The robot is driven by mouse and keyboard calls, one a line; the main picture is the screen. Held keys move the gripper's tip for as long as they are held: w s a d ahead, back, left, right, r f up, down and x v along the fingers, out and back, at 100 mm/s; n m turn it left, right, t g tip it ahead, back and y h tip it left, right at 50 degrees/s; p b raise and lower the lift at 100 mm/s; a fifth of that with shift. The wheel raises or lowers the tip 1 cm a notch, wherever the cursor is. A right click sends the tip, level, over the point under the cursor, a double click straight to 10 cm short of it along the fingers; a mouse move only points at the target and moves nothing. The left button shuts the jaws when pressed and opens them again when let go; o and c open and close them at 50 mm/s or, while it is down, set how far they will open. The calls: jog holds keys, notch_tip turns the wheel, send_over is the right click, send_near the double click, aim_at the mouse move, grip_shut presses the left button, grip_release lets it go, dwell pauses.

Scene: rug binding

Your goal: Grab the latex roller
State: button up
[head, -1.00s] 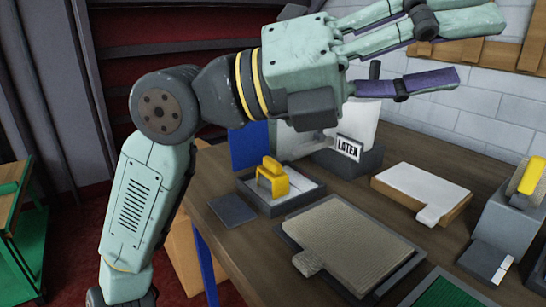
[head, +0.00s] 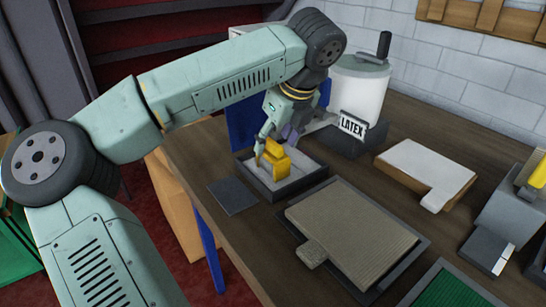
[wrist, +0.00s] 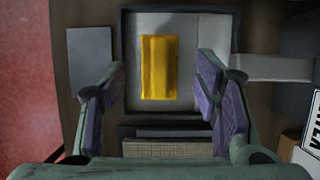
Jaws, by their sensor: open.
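The latex roller shows as a yellow piece (head: 276,160) standing in a shallow dark-rimmed tray (head: 292,189) with a pale floor, on the wooden table. In the wrist view the yellow roller (wrist: 159,68) lies ahead, between the lines of the fingers and left of the tray's middle. My gripper (wrist: 165,85) is open and empty, with purple pads on its fingers. In the head view my gripper (head: 272,145) points down right at the roller and partly covers it. I cannot tell whether a finger touches it.
A white latex container (head: 358,90) with a "LATEX" label stands behind the tray. A dark flat square (head: 233,196) lies left of it. A framed beige rug piece (head: 350,232) is in front. A white-topped block (head: 428,168) is at right.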

aim_at(269, 153)
jog(key=shift+p+x, duration=1.2)
jog(key=shift+x, duration=1.7)
jog(key=shift+r, duration=0.1)
grip_shut()
